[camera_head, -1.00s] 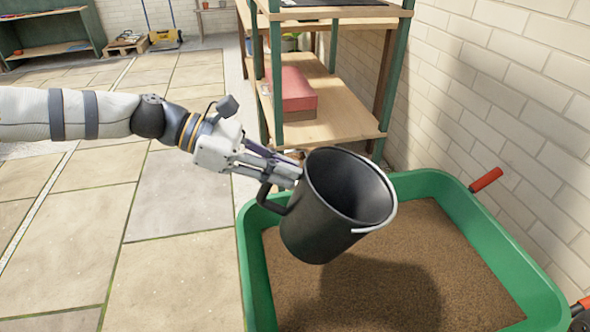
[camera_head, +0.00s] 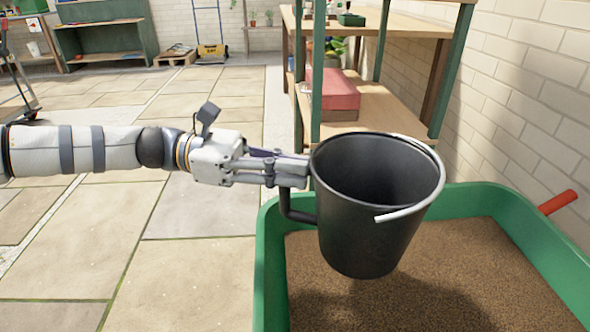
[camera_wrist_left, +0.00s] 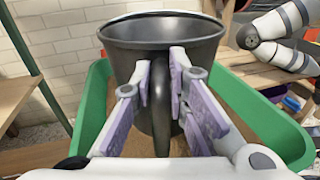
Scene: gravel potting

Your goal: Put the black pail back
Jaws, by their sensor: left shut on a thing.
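The black pail (camera_head: 372,215) hangs above the green tub of brown gravel, close to upright, with its open mouth up and a pale wire handle along its rim. My left gripper (camera_head: 298,172) is shut on the pail's side handle, at the pail's left side. In the left wrist view the purple-padded fingers (camera_wrist_left: 160,85) stand on both sides of the dark handle, with the pail (camera_wrist_left: 200,40) just beyond. The visible inside of the pail looks empty, though its bottom is hidden. My right gripper is not seen in the head view.
The green tub (camera_head: 269,265) with brown gravel (camera_head: 470,270) lies below the pail. A wooden shelf (camera_head: 385,100) with green posts, holding a red box (camera_head: 338,92), stands behind it. A brick wall is at right. Paved floor (camera_head: 190,270) at left is clear.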

